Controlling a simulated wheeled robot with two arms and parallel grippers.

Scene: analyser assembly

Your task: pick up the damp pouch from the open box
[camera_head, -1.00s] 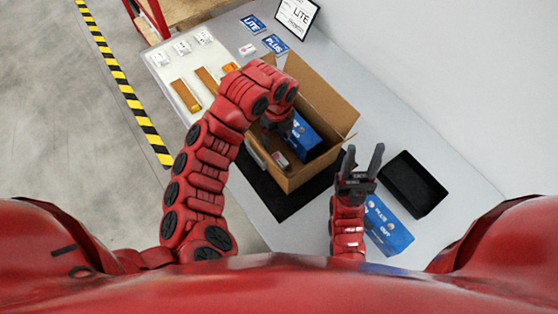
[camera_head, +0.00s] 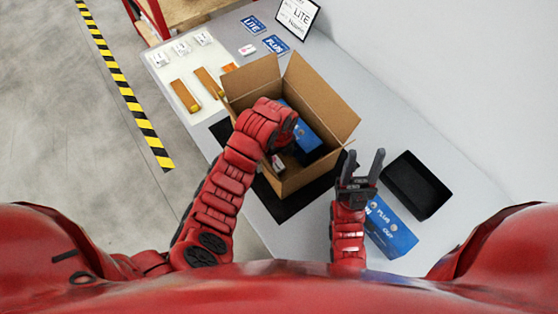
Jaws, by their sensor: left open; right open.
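The open cardboard box (camera_head: 309,176) stands on a dark mat with its flaps up. Inside it are a blue box (camera_head: 303,127) and, in the near left part, a small pale item (camera_head: 278,163) that may be the damp pouch; my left arm partly covers it. My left gripper (camera_head: 282,146) is open and points down into the box, close to the pale item; its fingertips are mostly hidden under my wrist, and I cannot tell whether they touch anything. My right gripper (camera_head: 362,168) is open and empty, to the right of the box.
A blue carton (camera_head: 390,233) lies beside my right gripper, with an empty black tray (camera_head: 415,186) beyond it. A white panel (camera_head: 186,97) with orange-brown bars is at the left.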

